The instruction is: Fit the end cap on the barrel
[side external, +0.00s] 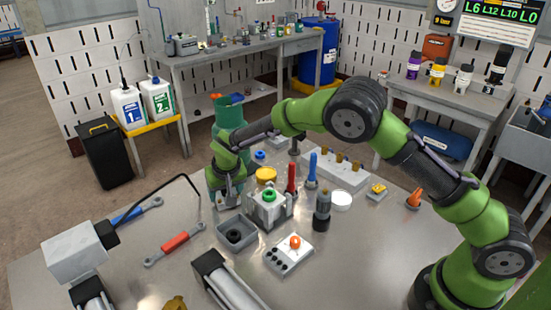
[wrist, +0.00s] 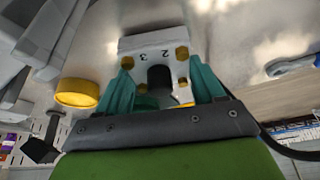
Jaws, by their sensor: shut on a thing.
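My gripper (side external: 226,188) is at the left of the work area, above the table. In the wrist view my gripper (wrist: 163,88) has its teal fingers on either side of a pale square end cap (wrist: 148,42) and is shut on it. The cap carries the marks 2 and 3, yellow bolts and a dark round centre. In the side view the cap is mostly hidden by the fingers. A grey block with a green ring (side external: 269,196) stands to the right of my gripper; I cannot tell whether it is the barrel.
A grey square tray with a black ring (side external: 235,233) sits in front of my gripper. A yellow round piece (side external: 266,175), a red upright tool (side external: 291,177), a dark bottle (side external: 322,210) and a button box (side external: 290,254) stand close by. A red-handled wrench (side external: 175,243) lies at left.

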